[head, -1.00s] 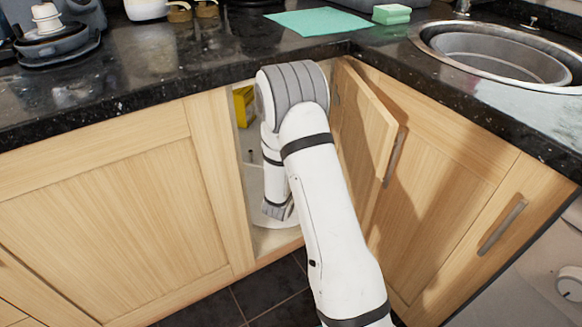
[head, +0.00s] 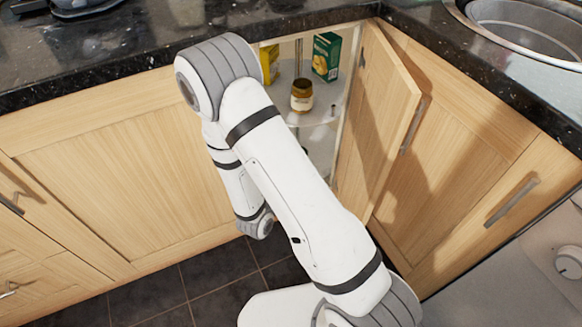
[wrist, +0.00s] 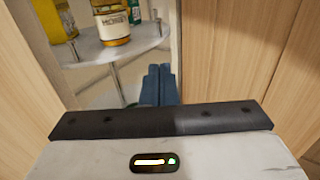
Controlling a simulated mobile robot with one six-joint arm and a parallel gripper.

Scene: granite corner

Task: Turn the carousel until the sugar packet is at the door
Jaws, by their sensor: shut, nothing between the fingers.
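The carousel shows as a round pale shelf (head: 318,117) on a post inside the open corner cabinet; its rim is also in the wrist view (wrist: 143,46). A yellow packet (head: 269,64) stands at its left, partly hidden by my arm. It also shows in the wrist view (wrist: 55,20). I cannot read its label, so I cannot tell whether it is the sugar packet. My gripper (wrist: 160,80) is shut and empty, just below the shelf rim in the wrist view.
The cabinet door (head: 385,110) stands open to the right of the opening. A dark granite counter (head: 120,55) runs above, with a sink (head: 520,30) at the right. The tiled floor (head: 180,295) below is clear.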

